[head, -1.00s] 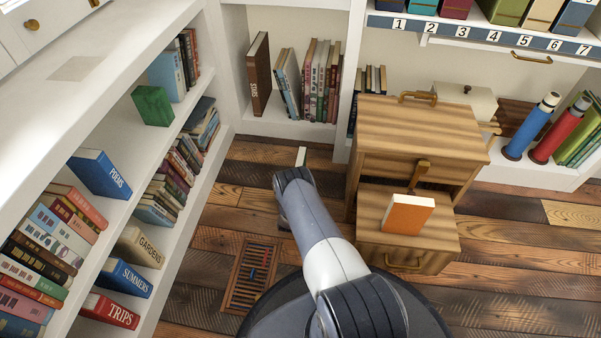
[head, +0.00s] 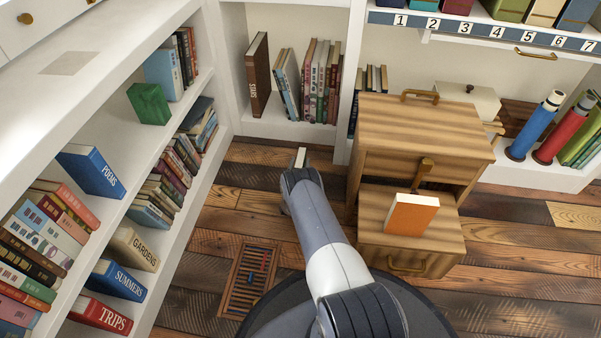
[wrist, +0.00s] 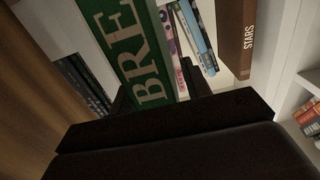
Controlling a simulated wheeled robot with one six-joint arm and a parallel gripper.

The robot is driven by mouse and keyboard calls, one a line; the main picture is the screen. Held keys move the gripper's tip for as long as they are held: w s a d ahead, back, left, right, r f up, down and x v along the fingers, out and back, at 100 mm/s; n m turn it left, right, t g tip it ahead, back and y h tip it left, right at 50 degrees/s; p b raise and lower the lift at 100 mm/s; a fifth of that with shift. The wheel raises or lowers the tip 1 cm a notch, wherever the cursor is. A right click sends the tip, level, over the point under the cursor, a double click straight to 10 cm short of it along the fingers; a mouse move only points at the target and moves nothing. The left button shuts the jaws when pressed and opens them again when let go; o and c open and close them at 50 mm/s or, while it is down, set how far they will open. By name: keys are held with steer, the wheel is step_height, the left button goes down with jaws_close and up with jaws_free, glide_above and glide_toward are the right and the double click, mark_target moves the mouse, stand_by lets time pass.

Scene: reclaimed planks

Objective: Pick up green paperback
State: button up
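A green book (wrist: 128,45) with large pale letters "BRE" on its face fills the upper middle of the wrist view, very close. The dark fingers of my gripper (wrist: 160,93) lie on either side of its near end. Whether they press on it I cannot tell. In the head view my gripper is hidden behind the end of my arm. A pale narrow edge (head: 300,157) shows just past the arm's end, near the floor; it seems to be the same book's edge. Another green block-like item (head: 150,103) stands on the left shelf.
A wooden drawer cabinet (head: 420,140) stands close right of my arm, with an orange book (head: 412,214) on its open drawer. Shelved books (head: 318,80) stand behind, including a brown "STARS" book (head: 258,75). The left bookcase (head: 190,215) borders the floor. A floor vent (head: 250,280) lies left.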

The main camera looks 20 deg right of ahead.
jaws_close()
stand_by(0.6)
